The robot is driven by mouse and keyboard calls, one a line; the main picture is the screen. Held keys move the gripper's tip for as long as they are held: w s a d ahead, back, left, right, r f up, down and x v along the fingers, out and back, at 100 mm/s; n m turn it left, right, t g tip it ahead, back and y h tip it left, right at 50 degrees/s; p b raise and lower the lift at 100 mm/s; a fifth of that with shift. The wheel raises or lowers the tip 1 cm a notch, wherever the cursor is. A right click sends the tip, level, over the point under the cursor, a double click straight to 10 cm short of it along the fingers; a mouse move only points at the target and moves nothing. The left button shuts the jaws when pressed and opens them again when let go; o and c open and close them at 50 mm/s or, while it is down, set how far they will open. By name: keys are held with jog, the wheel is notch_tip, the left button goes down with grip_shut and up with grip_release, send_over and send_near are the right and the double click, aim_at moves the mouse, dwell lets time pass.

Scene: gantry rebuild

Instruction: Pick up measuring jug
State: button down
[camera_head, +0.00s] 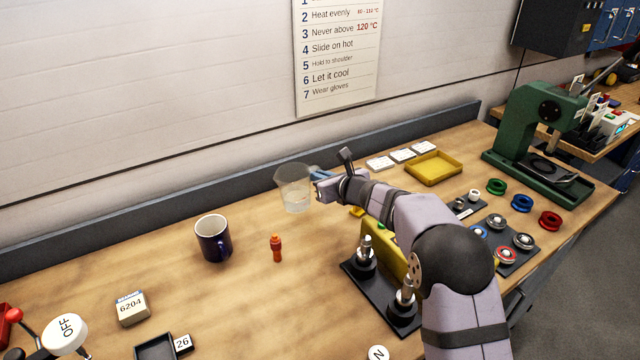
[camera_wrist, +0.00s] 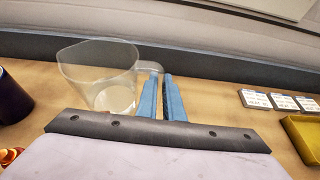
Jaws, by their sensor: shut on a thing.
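The clear measuring jug (camera_head: 294,188) is near the back of the bench, right of the dark mug. It looks upright, with its handle toward the right. My gripper (camera_head: 318,174) reaches in from the right and is shut on the jug's handle. In the wrist view the jug (camera_wrist: 98,78) is left of my blue fingers (camera_wrist: 164,84), and its handle runs to their tips. I cannot tell whether the jug's base touches the bench.
A yellow tray (camera_head: 433,168) and white cards (camera_head: 402,155) lie to the right. A black fixture (camera_head: 378,290) with metal posts stands below my arm. The grey back ledge (camera_head: 150,227) runs behind.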

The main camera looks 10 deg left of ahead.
jog(key=shift+r+p, duration=0.5)
jog(key=shift+r, duration=1.45)
jog(key=shift+r, duration=0.1)
